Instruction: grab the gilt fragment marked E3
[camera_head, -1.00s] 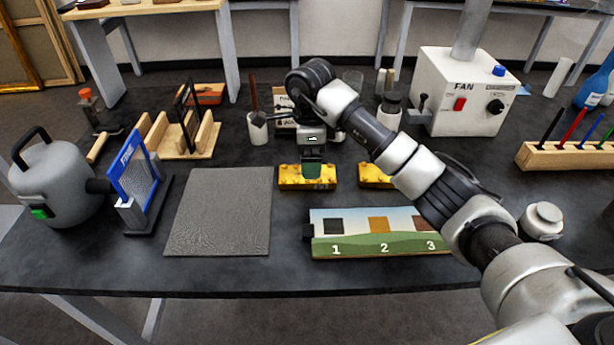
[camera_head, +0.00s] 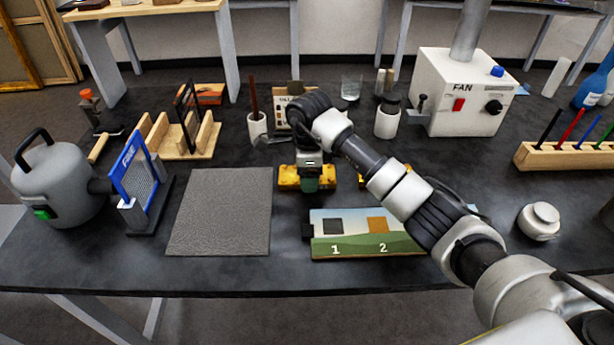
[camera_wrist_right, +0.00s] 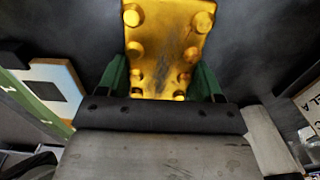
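A yellow-gold gilt fragment (camera_head: 287,178) with round studs lies on the dark table behind the numbered board. In the right wrist view this gilt fragment (camera_wrist_right: 163,40) runs up from between my fingers. No E3 mark is readable on it. My right gripper (camera_head: 309,184) is down at the fragment, with green fingers. In the wrist view my right gripper (camera_wrist_right: 160,82) has one finger on each side of the fragment, apart from each other; no clear grip shows. A second yellow fragment (camera_head: 362,181) is mostly hidden behind my right arm. My left gripper is not in view.
The numbered board (camera_head: 355,249) stands in front, its right end behind my arm. A grey mat (camera_head: 220,212) lies to the left.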

